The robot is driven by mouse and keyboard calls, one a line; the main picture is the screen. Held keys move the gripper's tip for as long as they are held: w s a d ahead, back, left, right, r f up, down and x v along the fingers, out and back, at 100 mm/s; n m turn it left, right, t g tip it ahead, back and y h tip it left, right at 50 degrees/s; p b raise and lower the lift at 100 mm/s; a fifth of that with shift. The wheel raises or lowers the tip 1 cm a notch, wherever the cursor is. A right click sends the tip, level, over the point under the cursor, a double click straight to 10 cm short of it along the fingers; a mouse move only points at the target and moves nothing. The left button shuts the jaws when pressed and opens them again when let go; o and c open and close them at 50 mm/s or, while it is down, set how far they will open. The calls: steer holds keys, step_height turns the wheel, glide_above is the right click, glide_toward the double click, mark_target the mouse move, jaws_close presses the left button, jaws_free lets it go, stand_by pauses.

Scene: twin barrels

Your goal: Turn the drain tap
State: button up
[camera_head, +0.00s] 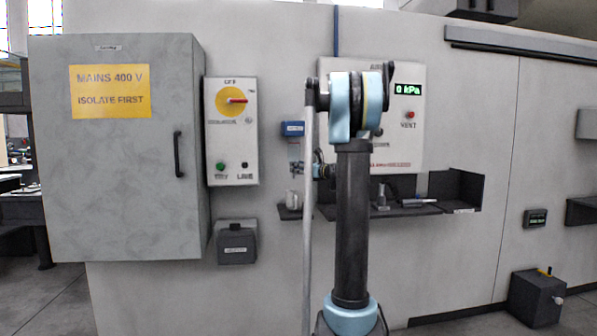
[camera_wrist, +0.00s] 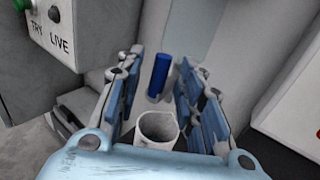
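No part is clearly recognisable as the drain tap. A blue labelled block (camera_head: 292,128) is on the wall, with small fittings below it partly covered by my gripper (camera_head: 298,168). In the wrist view my gripper (camera_wrist: 160,60) is open, its fingers spread left and right. A blue cylinder (camera_wrist: 160,73) with a pale lower end shows between the fingers. A whitish jug (camera_wrist: 157,129) is seen below it, nearer the palm, and stands on a small shelf in the head view (camera_head: 293,199). I see no contact with the fingers.
A grey cabinet (camera_head: 115,180) and a switch panel (camera_head: 231,165) stand to the left. A white 0 kPa panel (camera_head: 405,140) is partly hidden by my arm. A dark shelf (camera_head: 425,210) lies below it. A dark box (camera_head: 536,298) with a yellow-handled fitting (camera_head: 545,271) is on the floor at right.

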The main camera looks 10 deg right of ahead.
steer(key=shift+w, duration=0.1)
jaws_close()
steer(key=shift+a, duration=0.15)
steer(key=shift+a+f+n+g+h, duration=0.3)
steer(key=shift+a+n+g+h, duration=0.4)
steer(key=shift+n+h, duration=1.05)
steer(key=shift+a+f+n+g+h, duration=0.35)
steer(key=shift+a+n+g+h, duration=0.3)
steer(key=shift+n+h, duration=1.15)
steer(key=shift+a+f+n+g+h, duration=0.3)
steer(key=shift+a+n+g+h, duration=0.35)
steer(key=shift+n+h, duration=1.1)
steer(key=shift+a+n, duration=0.1)
steer(key=shift+n, duration=0.2)
